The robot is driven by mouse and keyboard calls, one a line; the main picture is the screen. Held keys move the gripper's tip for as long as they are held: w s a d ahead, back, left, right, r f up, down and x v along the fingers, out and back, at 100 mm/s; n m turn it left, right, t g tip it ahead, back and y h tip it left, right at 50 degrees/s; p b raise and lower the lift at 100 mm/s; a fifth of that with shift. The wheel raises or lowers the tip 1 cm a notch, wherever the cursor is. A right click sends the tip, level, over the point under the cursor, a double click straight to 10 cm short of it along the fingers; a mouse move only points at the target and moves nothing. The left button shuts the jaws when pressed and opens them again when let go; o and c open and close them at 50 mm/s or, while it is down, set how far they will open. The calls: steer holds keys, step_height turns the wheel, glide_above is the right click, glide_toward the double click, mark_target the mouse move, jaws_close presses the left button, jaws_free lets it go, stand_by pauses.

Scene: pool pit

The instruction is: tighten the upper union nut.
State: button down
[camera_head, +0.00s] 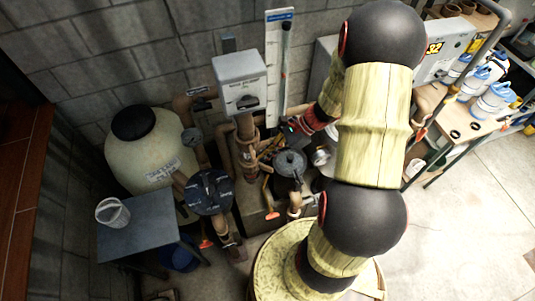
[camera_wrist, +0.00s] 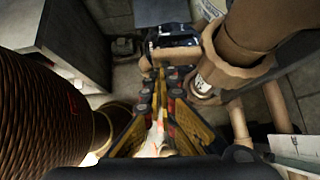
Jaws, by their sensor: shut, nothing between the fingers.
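My gripper (camera_head: 270,150) reaches left from the end of my arm to the pipework below a grey box. In the wrist view my gripper (camera_wrist: 168,78) has its yellow and black fingers close together, with nothing seen between them. A brown ringed fitting (camera_head: 247,143), which may be the upper union nut, sits on the upright pipe under the box, just left of the fingers. In the wrist view a tan pipe collar (camera_wrist: 205,88) is right of the fingertips, apparently apart from them. I cannot tell whether these are the same part.
The grey box (camera_head: 240,80) is above the pipes. A dark-lidded pump (camera_head: 290,163) and a black round valve top (camera_head: 209,191) are close below. A cream tank (camera_head: 143,155) and a small table (camera_head: 140,228) with a clear cup are at left. Open floor lies right.

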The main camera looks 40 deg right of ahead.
mark_target(254, 161)
steer(key=shift+w+a+m+t+h+b, duration=0.15)
steer(key=shift+a+m+t+h+b, duration=0.15)
steer(key=shift+a+m+t, duration=0.5)
steer(key=shift+w+a+m+t+h+b, duration=0.15)
steer(key=shift+a+m+b, duration=0.35)
steer(key=shift+a, duration=0.7)
steer(key=shift+s, duration=0.1)
